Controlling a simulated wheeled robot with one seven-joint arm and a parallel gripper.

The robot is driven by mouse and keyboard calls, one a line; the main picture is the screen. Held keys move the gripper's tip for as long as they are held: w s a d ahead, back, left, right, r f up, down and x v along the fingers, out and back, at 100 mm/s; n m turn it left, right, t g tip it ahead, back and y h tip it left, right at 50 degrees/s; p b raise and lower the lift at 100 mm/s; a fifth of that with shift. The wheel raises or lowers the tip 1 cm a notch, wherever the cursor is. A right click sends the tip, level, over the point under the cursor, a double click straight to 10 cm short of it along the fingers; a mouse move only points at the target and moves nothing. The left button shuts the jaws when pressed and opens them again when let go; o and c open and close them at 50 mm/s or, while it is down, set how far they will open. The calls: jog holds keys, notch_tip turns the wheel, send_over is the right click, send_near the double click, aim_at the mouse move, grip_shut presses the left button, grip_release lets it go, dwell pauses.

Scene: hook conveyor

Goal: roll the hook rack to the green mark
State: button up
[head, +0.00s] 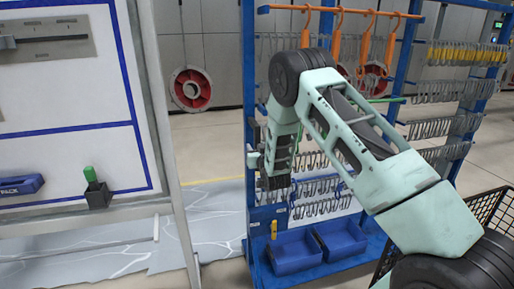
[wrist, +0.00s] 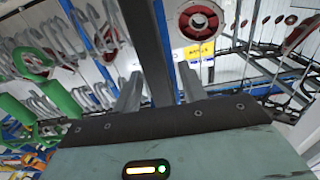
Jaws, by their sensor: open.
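The blue hook rack (head: 249,75) stands right of centre in the head view, with rows of metal hooks, orange hooks on its top bar and blue bins low down. My arm covers much of its middle. My gripper (head: 257,160) is at the rack's left upright, partly hidden by my wrist. In the wrist view my gripper (wrist: 160,88) is open, its two fingers on either side of a dark upright post (wrist: 150,45). I cannot tell whether a finger touches it. No green mark on the floor can be made out in either view.
A white board (head: 70,85) on a stand with a green-topped black holder (head: 95,190) is at the left. A black wire basket (head: 492,215) is at the lower right. Grey floor with a yellow line (head: 212,181) lies between board and rack.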

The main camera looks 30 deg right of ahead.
grip_shut()
jog(key=s+d+b, duration=0.3)
jog(key=d+b, duration=0.1)
jog(key=d, duration=0.9)
jog(key=shift+s+d, duration=0.3)
jog(key=shift+s, duration=0.1)
grip_release()
jog(key=shift+d, duration=0.1)
jog(key=b+v, duration=0.2)
jog(key=v, duration=1.5)
jog(key=shift+s+b, duration=0.25)
jog(key=shift+b, duration=0.05)
